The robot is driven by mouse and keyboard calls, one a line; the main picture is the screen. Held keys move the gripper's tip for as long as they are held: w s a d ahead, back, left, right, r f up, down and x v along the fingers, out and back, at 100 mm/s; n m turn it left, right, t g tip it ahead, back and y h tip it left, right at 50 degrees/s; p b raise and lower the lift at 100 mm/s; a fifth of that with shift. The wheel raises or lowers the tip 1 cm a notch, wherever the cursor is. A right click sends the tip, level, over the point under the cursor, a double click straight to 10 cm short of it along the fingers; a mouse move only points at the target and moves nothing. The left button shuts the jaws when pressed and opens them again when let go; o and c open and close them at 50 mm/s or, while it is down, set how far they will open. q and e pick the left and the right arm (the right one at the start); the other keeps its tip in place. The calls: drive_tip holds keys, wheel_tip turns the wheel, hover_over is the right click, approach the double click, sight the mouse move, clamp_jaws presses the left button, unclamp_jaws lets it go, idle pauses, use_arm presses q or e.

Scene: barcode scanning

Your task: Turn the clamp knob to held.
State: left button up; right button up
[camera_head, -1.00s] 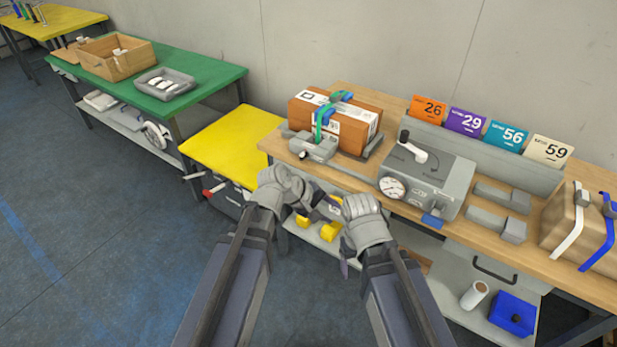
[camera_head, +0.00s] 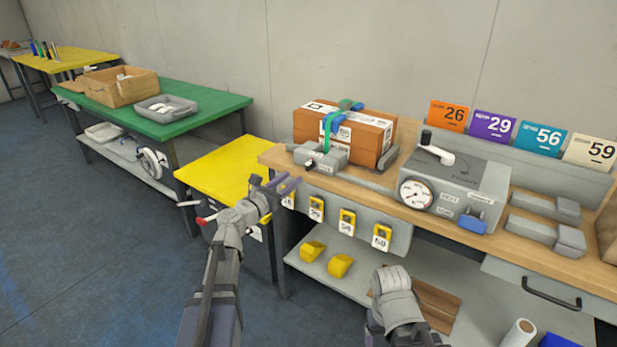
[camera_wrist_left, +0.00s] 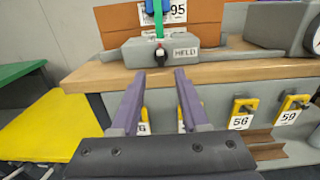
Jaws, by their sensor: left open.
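The clamp (camera_head: 318,157) is a grey block in front of the orange-brown carton (camera_head: 344,134), on the wooden bench. My left gripper (camera_head: 276,184) is open and empty, below and in front of the clamp at the bench edge. In the left wrist view its purple fingers (camera_wrist_left: 160,75) point toward the knob, apart from it. My right gripper (camera_head: 392,280) is low in front of the lower shelf; its fingers are not clear.
A gauge box (camera_head: 455,185) with a crank stands right of the carton. Yellow numbered tags (camera_head: 347,220) hang below the bench edge. A yellow table (camera_head: 225,170) is at the left. Numbered cards (camera_head: 492,125) stand at the back.

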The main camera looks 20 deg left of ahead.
sight(306, 167)
use_arm(q)
drive_tip(key=shift+x, duration=3.95)
clamp_jaws()
